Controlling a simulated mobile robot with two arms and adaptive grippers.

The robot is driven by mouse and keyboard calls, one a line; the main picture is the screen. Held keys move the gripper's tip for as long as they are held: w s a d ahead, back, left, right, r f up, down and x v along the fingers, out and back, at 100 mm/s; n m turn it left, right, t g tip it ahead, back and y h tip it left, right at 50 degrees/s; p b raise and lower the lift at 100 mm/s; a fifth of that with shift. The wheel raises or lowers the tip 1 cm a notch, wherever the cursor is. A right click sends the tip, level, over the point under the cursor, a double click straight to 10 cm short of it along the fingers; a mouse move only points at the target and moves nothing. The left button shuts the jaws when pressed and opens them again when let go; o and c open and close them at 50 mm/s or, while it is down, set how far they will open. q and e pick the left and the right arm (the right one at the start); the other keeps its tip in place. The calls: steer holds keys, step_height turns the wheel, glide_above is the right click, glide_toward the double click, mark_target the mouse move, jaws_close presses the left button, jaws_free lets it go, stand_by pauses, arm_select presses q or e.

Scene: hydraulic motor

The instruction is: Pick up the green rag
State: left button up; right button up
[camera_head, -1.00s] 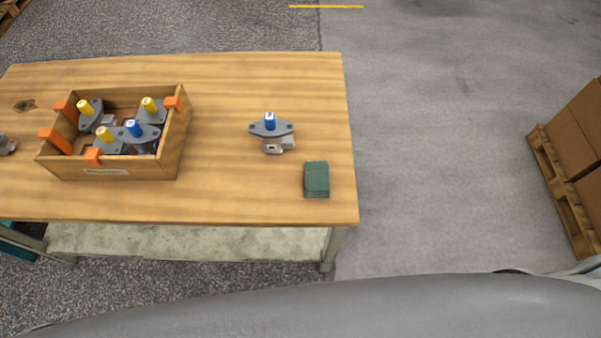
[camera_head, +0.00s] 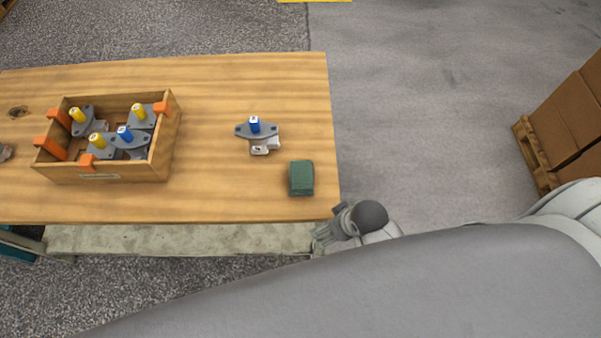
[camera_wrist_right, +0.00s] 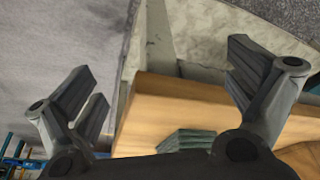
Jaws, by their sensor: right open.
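The green rag (camera_head: 301,178) is a folded dark green block lying flat near the front right corner of the wooden table (camera_head: 215,200). In the right wrist view the green rag (camera_wrist_right: 186,141) shows low in the middle, partly hidden behind the gripper's body. My right gripper (camera_wrist_right: 165,88) is open and empty, its two fingers spread wide, and it is apart from the rag. In the head view part of my right arm shows just off the table's front right corner; its fingertips cannot be made out there. My left gripper is not in view.
A motor part with a blue cap (camera_head: 256,137) stands behind and left of the rag. A wooden box (camera_head: 165,145) with several capped motor parts and orange corners sits further left. Cartons on a pallet (camera_head: 535,155) stand at the right. Floor between is clear.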

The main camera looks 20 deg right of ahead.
steer(key=w+a+r+n+y+p, duration=0.1)
steer(key=w+a+r+n+y, duration=0.15)
steer(key=a+r, duration=0.35)
steer(key=w+a+r+n+y, duration=0.1)
steer(key=w+a+r+n, duration=0.25)
steer(key=r, duration=0.45)
steer(key=n+g, duration=0.2)
steer(key=n, duration=0.4)
glide_toward(302, 175)
steer(key=p+x, duration=0.1)
steer(key=x, duration=0.4)
steer(key=shift+a+f+p, duration=0.25)
steer(key=shift+f+p, duration=0.1)
steer(key=shift+f, duration=0.2)
steer(key=shift+p+x, duration=0.35)
steer(key=shift+x, duration=1.75)
steer(key=shift+w, duration=0.1)
steer(key=shift+c, duration=0.3)
